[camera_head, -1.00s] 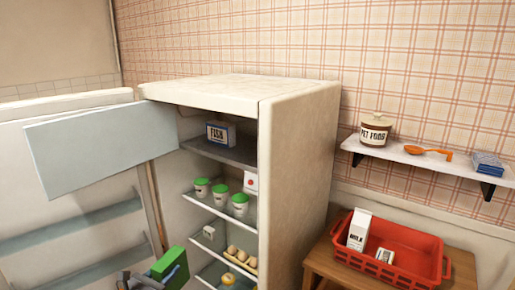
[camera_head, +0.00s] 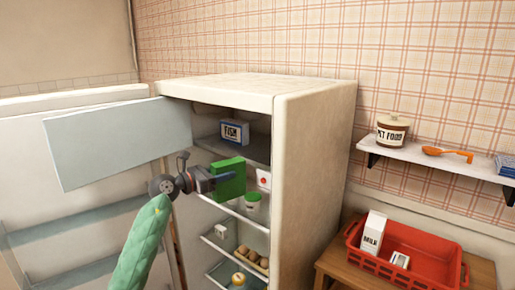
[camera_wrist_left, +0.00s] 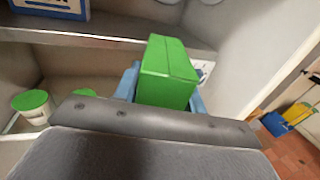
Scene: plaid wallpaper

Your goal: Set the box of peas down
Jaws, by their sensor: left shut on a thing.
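The box of peas is a plain green box (camera_head: 229,178), held in front of the open fridge's upper shelves. My left gripper (camera_head: 222,180) is shut on it, with blue fingers on its sides. In the left wrist view the green box (camera_wrist_left: 168,72) is between the blue fingers, near the front edge of the grey upper shelf (camera_wrist_left: 110,40). The box hides part of the shelf below and some tubs. My right gripper is in neither view now.
A blue and white fish box (camera_head: 235,132) stands on the top shelf (camera_head: 245,150), with bare shelf beside it. Green-lidded tubs (camera_head: 252,202) and eggs (camera_head: 250,257) sit lower. The open freezer door (camera_head: 118,140) is left. A red crate (camera_head: 405,255) with a milk carton is right.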

